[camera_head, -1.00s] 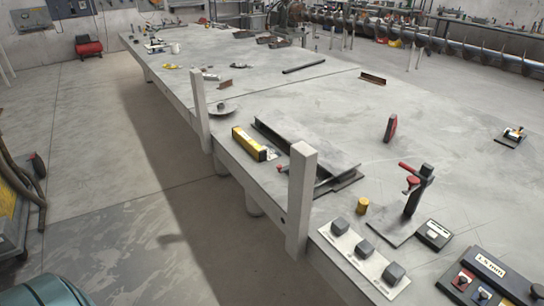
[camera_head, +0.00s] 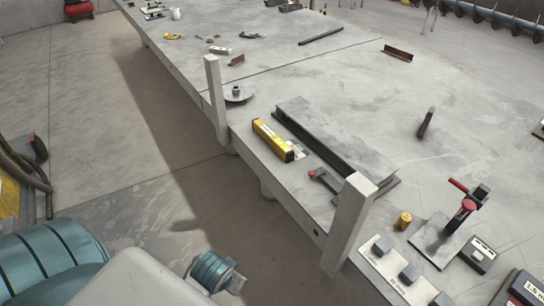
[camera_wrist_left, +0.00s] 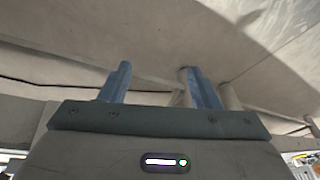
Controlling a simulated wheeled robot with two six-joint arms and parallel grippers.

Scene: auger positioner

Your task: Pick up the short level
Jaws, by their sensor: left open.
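I cannot tell for certain which thing is the short level. A small dark, narrow piece (camera_head: 426,122) stands tilted on the open right part of the table and may be it. A yellow bar-shaped box (camera_head: 272,140) with a dark end lies near the table's front edge. My left gripper (camera_wrist_left: 160,85) shows in the left wrist view with two blue fingers apart and nothing between them. It is over the floor beside the table, far from both pieces. In the head view only parts of my left arm show at the lower left. My right gripper is out of view.
The grey table (camera_head: 330,85) has two upright posts, the near one (camera_head: 349,222) and the far one (camera_head: 216,100), along its edge. A steel channel (camera_head: 335,135), a red-topped clamp stand (camera_head: 460,220) and a brass cylinder (camera_head: 403,221) stand on it.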

